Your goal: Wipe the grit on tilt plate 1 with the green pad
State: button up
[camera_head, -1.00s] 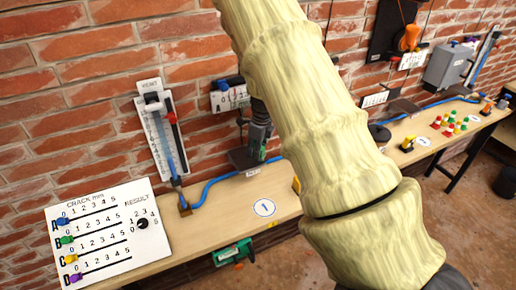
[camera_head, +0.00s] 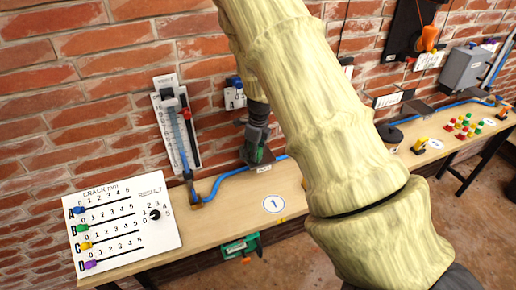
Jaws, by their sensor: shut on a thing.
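My gripper (camera_head: 254,146) is a small dark shape low over the bench at the back, left of my large pale arm. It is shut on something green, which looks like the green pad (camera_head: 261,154). The gripper and pad are at the dark tilt plate 1 (camera_head: 270,162), which stands behind the round "1" label and has a small white tag at its front. The gripper covers much of the plate. I cannot tell whether the pad touches the plate. The grit is too small to make out.
The wooden bench (camera_head: 232,208) runs along a brick wall. A crack board (camera_head: 122,222) with coloured sliders stands at the left, by a wall gauge (camera_head: 177,125). A blue hose (camera_head: 214,187) lies behind. A green tool (camera_head: 240,247) hangs under the front edge. My arm hides the bench's middle.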

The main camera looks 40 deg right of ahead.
aim_at(267, 151)
jog(key=shift+w+a+f, duration=0.1)
jog(key=shift+a+f, duration=0.05)
jog(key=shift+a, duration=0.75)
jog(key=shift+w+r+p, duration=0.2)
jog(key=shift+w+p, duration=0.25)
jog(key=shift+p, duration=0.25)
jog(key=shift+w+d+f, duration=0.1)
jog(key=shift+w, duration=0.1)
jog(key=shift+s+d+p, duration=0.25)
jog(key=shift+s+d, duration=0.1)
jog(key=shift+d, duration=1)
jog(key=shift+s+d+p, duration=0.2)
jog(key=shift+s+d, duration=0.1)
jog(key=shift+d, duration=1.05)
jog(key=shift+s+d+p, duration=0.25)
jog(key=shift+s+d, duration=0.1)
jog(key=shift+d, duration=1)
jog(key=shift+w+a+f, duration=0.1)
jog(key=shift+w+a, duration=0.05)
jog(key=shift+a, duration=0.7)
jog(key=shift+w+a+r, duration=0.1)
jog(key=shift+w+a, duration=0.1)
jog(key=shift+a, duration=0.7)
jog(key=shift+w+a+f, duration=0.1)
jog(key=shift+w+a, duration=0.05)
jog(key=shift+a, duration=0.7)
jog(key=shift+w+a, duration=0.25)
jog(key=shift+a, duration=0.5)
jog(key=shift+w+a, duration=0.2)
jog(key=shift+a, duration=0.55)
